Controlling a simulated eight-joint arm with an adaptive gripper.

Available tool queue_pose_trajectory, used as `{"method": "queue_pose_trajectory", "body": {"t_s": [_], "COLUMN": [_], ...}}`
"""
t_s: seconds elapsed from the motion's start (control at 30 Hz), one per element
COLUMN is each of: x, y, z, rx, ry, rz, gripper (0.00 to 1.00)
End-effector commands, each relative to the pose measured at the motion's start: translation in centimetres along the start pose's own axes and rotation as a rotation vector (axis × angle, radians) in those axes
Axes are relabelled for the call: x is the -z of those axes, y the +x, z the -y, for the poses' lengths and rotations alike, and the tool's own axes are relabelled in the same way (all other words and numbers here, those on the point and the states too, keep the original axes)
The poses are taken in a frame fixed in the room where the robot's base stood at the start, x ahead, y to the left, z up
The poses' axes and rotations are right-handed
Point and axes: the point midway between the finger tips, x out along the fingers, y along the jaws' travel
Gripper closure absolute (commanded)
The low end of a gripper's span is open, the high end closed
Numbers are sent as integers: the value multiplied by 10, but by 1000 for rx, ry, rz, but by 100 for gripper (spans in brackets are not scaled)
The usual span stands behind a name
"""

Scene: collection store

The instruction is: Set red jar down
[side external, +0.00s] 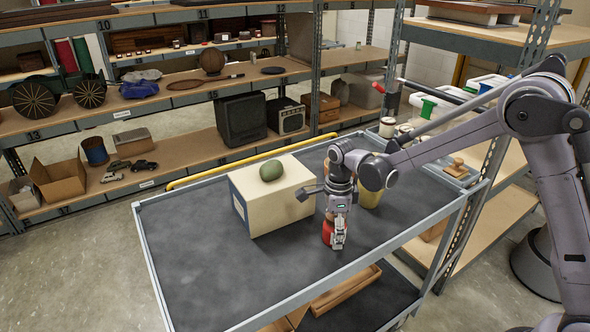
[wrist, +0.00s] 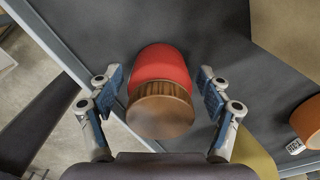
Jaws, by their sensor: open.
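The red jar (side external: 327,233) stands on the dark top of the cart (side external: 215,275), partly hidden behind my gripper in the side view. In the wrist view the red jar (wrist: 160,68) has a brown wooden lid (wrist: 160,110) and lies between my fingers. My gripper (side external: 338,244) is open around it; in the wrist view my gripper (wrist: 163,88) shows a visible gap between each finger pad and the jar.
A cream box (side external: 275,205) with a green rounded object (side external: 271,171) on top stands left of my gripper. A yellow container (side external: 370,195) stands just behind to the right. The cart's front left top is clear. Loaded shelves (side external: 150,115) stand behind.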

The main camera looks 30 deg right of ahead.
Motion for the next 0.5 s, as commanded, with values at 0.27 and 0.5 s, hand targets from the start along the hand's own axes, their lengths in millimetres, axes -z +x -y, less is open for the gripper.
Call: {"method": "queue_pose_trajectory", "body": {"t_s": [0.27,0.5], "x": [-1,-3], "y": [-32,-76], "z": [-1,-4], "rx": [-1,-1], "ry": [-1,0], "rz": [0,0], "gripper": [22,22]}}
